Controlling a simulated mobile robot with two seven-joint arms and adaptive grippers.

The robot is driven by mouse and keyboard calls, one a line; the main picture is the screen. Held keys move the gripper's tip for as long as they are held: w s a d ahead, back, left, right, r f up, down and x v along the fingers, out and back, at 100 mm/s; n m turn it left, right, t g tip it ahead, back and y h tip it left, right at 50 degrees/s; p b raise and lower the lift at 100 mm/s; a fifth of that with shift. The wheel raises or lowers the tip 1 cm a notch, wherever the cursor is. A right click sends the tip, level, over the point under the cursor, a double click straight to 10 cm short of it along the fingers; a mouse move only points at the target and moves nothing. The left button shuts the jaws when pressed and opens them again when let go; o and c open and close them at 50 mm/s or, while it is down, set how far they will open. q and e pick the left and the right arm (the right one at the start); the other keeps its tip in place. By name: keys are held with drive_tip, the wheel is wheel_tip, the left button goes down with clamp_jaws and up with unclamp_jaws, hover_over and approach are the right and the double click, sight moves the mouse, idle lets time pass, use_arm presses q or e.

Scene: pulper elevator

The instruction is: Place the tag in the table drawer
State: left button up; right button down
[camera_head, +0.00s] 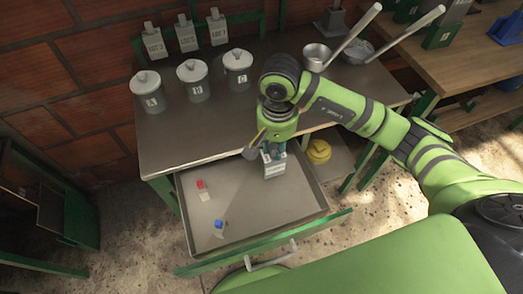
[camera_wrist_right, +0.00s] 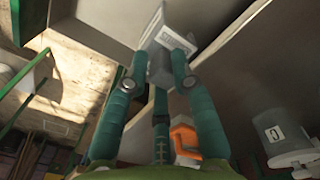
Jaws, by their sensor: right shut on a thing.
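The drawer (camera_head: 255,208) under the dark table (camera_head: 205,125) is pulled open. My right gripper (camera_head: 273,153) points down over the drawer's right rear part. It is shut on a grey-white tag (camera_head: 275,168), whose lower part shows below the fingers. In the right wrist view, the fingers (camera_wrist_right: 162,68) clasp the tag's grey block, and its pale lettered plate (camera_wrist_right: 172,32) extends beyond them. I cannot tell whether the tag touches the drawer floor. A red-topped piece (camera_head: 201,189) and a blue-topped piece (camera_head: 219,225) lie in the drawer. My left gripper is not in view.
Lidded canisters (camera_head: 194,80) stand on the table, with upright tags (camera_head: 187,35) behind them. Ladles (camera_head: 317,55) lie at the back right. A yellow round object (camera_head: 319,151) sits below the table. The drawer's middle is clear.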

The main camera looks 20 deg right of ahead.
sight(272, 167)
drive_tip(key=shift+w+a+f, duration=0.9)
drive_tip(key=shift+w+a, duration=0.1)
drive_tip(key=shift+w, duration=0.15)
wheel_tip(272, 167, down, 4)
drive_tip(key=shift+r+p, duration=0.1)
drive_tip(key=shift+p, duration=0.75)
drive_tip(key=shift+f, duration=0.25)
drive_tip(key=shift+f+b, duration=0.1)
drive_tip(key=shift+b, duration=0.25)
drive_tip(key=c, duration=1)
unclamp_jaws()
drive_tip(key=shift+c, duration=0.2)
